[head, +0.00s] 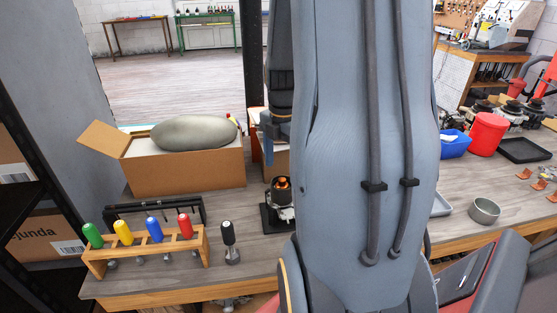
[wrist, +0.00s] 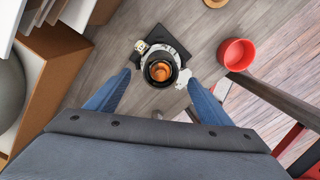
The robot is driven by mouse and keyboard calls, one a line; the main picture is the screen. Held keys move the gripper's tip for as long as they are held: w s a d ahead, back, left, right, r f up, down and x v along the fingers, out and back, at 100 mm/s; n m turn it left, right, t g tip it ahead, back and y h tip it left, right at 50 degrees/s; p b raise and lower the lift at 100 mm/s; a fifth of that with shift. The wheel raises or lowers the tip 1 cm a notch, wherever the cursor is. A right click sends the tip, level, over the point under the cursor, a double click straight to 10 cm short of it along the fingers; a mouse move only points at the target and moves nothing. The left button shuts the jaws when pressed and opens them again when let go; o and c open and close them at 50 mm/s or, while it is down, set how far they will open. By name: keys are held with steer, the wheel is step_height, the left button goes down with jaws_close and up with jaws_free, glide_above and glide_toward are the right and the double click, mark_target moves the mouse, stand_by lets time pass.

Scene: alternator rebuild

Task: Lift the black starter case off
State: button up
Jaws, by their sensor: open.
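The black starter case (wrist: 148,75) shows in the wrist view as a dark round housing, with copper windings visible inside its open top. It sits upright in a silver metal part on a dark square base (wrist: 140,64). In the head view the assembly (head: 271,195) stands on the bench, partly hidden behind my arm. My gripper (wrist: 159,78) is open and empty. Its two blue fingers are left and right of the case in the wrist view, with visible gaps. The fingertips' height relative to the case is hard to tell.
A screwdriver rack (head: 190,246) and a loose black-handled tool (head: 230,243) stand at the front left. A cardboard box (head: 187,174) with a grey bundle is behind them. A red container (wrist: 237,53) is right of the case. A metal bowl (head: 484,210) is at right.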

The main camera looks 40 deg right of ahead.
mark_target(283, 179)
steer(key=shift+s+f+p, duration=0.1)
steer(key=shift+f+p, duration=0.5)
steer(key=shift+f, duration=3)
steer(key=c, duration=1.7)
steer(key=shift+c, duration=0.2)
steer(key=shift+r+p, duration=0.5)
steer(key=shift+p, duration=0.2)
steer(key=shift+r+p, duration=0.4)
steer(key=shift+p, duration=0.1)
steer(key=shift+r, duration=0.1)
steer(key=shift+r+p, duration=1.1)
steer(key=shift+p, duration=0.05)
